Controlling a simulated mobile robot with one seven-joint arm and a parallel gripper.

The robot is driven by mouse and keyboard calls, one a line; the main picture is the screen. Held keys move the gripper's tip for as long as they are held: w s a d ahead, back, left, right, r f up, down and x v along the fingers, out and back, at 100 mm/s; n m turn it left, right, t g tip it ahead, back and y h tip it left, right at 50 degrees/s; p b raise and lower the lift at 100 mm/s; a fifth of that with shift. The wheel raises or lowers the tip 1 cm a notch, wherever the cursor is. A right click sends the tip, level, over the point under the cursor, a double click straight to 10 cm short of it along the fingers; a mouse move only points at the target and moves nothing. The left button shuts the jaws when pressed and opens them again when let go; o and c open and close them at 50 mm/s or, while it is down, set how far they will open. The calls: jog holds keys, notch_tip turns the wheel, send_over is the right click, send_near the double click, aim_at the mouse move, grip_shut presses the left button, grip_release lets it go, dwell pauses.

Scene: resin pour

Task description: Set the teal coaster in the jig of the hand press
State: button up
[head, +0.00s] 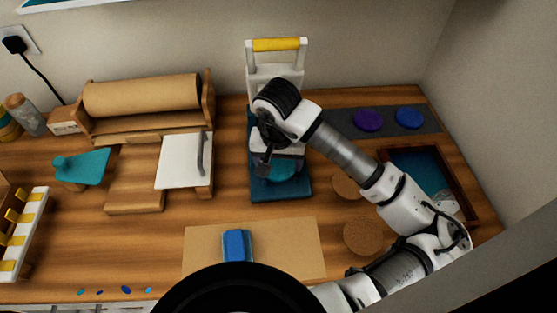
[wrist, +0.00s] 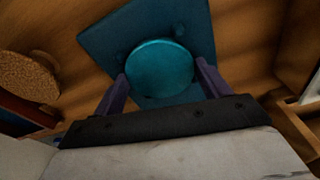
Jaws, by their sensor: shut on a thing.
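The teal coaster (head: 281,171) is a round disc, seen nearly whole in the wrist view (wrist: 160,68). My gripper (wrist: 161,70) is shut on its edges, with one purple finger on each side. The hand press (head: 276,44) stands at the back centre, with a yellow handle bar on a white frame. Its dark blue-teal base (head: 281,189) lies under the coaster and also shows in the wrist view (wrist: 105,38). The coaster is over the base; I cannot tell whether it touches it. My wrist hides the middle of the press, and the jig's seat is covered.
Purple (head: 368,120) and blue (head: 409,117) discs lie on a grey mat at the back right. Cork discs (head: 363,236) and a framed tray (head: 470,212) are on the right. A blue block (head: 236,245) lies on a tan sheet (head: 300,250) in front. A white-lidded box (head: 180,165) stands left.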

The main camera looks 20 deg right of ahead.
aim_at(278, 172)
jog(key=shift+f, duration=0.15)
jog(key=o, duration=1)
jog(key=shift+r+p, duration=0.3)
jog(key=shift+p, duration=0.1)
notch_tip(278, 172, up, 12)
jog(key=s+b, duration=0.1)
jog(key=b, duration=0.1)
jog(key=shift+a, duration=0.35)
jog(key=shift+s+f, duration=0.1)
